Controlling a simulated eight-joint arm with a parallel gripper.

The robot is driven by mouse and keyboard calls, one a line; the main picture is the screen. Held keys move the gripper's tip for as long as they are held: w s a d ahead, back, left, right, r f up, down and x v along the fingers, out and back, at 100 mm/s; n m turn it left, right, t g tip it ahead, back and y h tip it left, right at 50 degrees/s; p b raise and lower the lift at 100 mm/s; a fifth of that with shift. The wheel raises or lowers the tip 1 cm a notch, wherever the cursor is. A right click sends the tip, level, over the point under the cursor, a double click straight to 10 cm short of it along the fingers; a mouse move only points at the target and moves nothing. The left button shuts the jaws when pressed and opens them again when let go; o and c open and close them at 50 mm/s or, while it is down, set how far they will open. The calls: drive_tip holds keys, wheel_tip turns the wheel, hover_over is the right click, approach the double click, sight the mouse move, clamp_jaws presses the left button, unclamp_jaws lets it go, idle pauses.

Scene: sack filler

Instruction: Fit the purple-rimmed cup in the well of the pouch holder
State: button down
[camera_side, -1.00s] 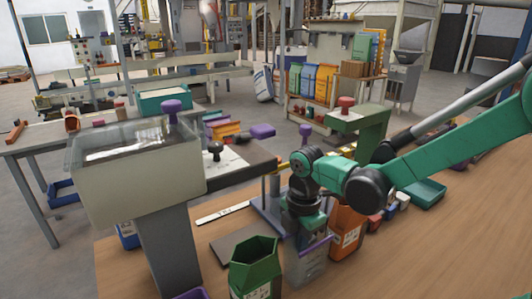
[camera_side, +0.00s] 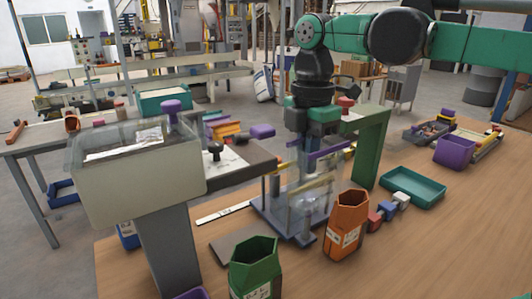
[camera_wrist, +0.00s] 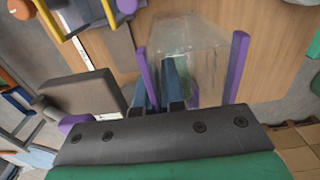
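The purple-rimmed cup (camera_side: 308,205) is a clear, box-like cup with its purple rim (camera_side: 328,148) just below my gripper (camera_side: 312,135). My gripper points down and appears shut on the cup's near wall; the fingertips are partly hidden. In the wrist view, the clear cup (camera_wrist: 195,50) hangs below two close dark fingers (camera_wrist: 160,88), with purple rim strips on both sides. The pouch holder (camera_side: 262,207) is a blue-grey stand with posts, yellow bars and a base plate. The cup overlaps it in the side view. The well is hidden, and I cannot tell whether the cup is inside it.
An orange bin (camera_side: 346,228) stands close to the right of the holder, and a green bin (camera_side: 254,270) stands front left. Small coloured blocks (camera_side: 388,210) and a green tray (camera_side: 413,188) lie right. A large hopper (camera_side: 137,180) stands left. The front right tabletop is clear.

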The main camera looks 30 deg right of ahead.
wheel_tip(320, 180, up, 2)
drive_tip(key=w+d+f+m, duration=0.1)
drive_tip(key=w+d+m, duration=0.2)
drive_tip(key=d+m, duration=0.5)
drive_tip(key=w+d+f+m, duration=0.15)
drive_tip(key=d+m, duration=0.35)
drive_tip(key=m, duration=0.5)
drive_tip(key=w+a+f+n, duration=0.5)
drive_tip(key=w+f+n, duration=0.3)
drive_tip(key=n, duration=1)
drive_tip(key=shift+w+f, duration=0.15)
drive_tip(key=shift+f, duration=0.5)
drive_tip(key=shift+f, duration=0.1)
drive_tip(key=shift+f, duration=2.4)
